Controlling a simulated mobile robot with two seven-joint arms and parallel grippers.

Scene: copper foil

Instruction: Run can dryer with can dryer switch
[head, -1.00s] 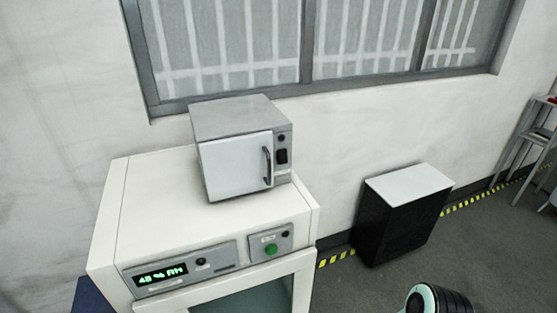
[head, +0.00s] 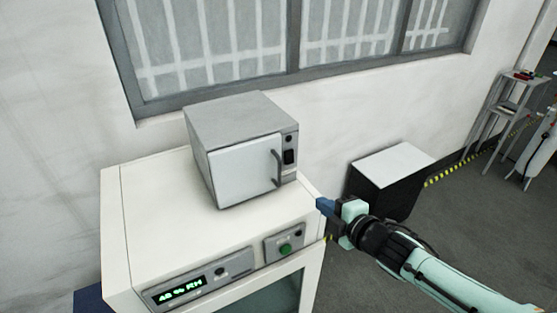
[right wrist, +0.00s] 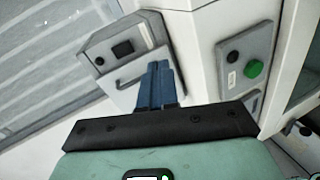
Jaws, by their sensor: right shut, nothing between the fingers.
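The can dryer, a small grey box oven (head: 238,125) with a closed pale door and a dark handle, sits on top of a white cabinet (head: 140,225). A black rocker switch (head: 289,157) is on the narrow panel right of its door. The dryer also shows in the right wrist view (right wrist: 110,72), with its switch (right wrist: 122,48) visible. My right gripper (head: 322,206) is at the cabinet's right edge, right of and below the dryer, apart from the switch. Its blue fingers (right wrist: 157,85) are together and empty. My left gripper is not in view.
The cabinet front has a green button (head: 285,249) on a grey panel and a humidity display (head: 180,291). A black box with a white top (head: 395,165) stands by the wall. A shelf rack (head: 508,110) is at the far right.

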